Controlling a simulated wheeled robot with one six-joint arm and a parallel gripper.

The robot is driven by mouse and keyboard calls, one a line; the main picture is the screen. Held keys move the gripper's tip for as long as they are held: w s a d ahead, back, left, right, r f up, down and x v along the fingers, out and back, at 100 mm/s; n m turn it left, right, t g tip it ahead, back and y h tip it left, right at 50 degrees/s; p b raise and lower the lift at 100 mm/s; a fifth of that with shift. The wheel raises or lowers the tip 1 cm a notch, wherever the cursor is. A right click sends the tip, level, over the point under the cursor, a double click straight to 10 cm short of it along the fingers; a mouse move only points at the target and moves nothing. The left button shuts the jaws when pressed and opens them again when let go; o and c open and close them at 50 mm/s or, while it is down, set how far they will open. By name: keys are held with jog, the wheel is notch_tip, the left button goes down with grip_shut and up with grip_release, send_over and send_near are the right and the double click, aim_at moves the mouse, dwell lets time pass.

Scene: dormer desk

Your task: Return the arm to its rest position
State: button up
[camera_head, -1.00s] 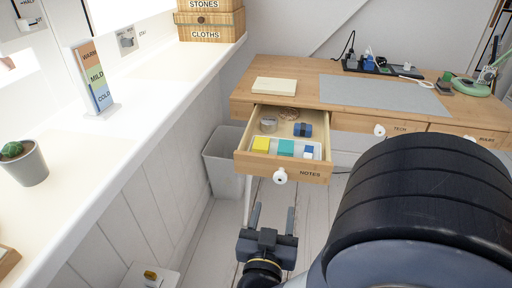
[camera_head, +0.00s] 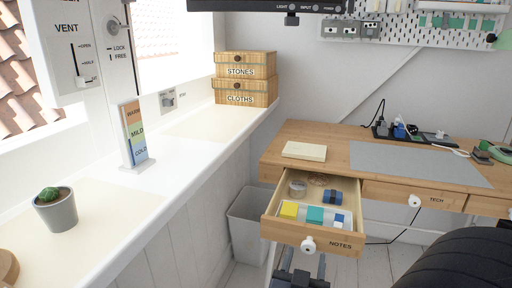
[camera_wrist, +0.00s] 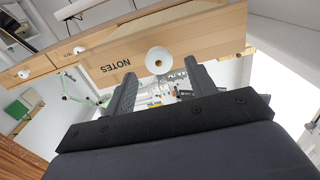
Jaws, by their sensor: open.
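My gripper (camera_head: 299,272) is at the bottom edge of the head view, below the front of the open NOTES drawer (camera_head: 341,245). Its two dark fingers are apart with nothing between them. In the wrist view my gripper (camera_wrist: 160,82) shows both fingers spread close to the white knob (camera_wrist: 158,60) of the drawer. The knob looks apart from the fingers, though the exact gap is hard to tell.
The open drawer holds a yellow block (camera_head: 289,209), a teal block (camera_head: 315,215) and a blue roll (camera_head: 333,197). A grey bin (camera_head: 249,222) stands left of the desk (camera_head: 330,136). A potted cactus (camera_head: 56,211) and stacked boxes (camera_head: 246,92) stand on the sill.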

aim_at(308, 249)
jog(key=shift+b+x, duration=0.35)
jog(key=shift+x, duration=1.45)
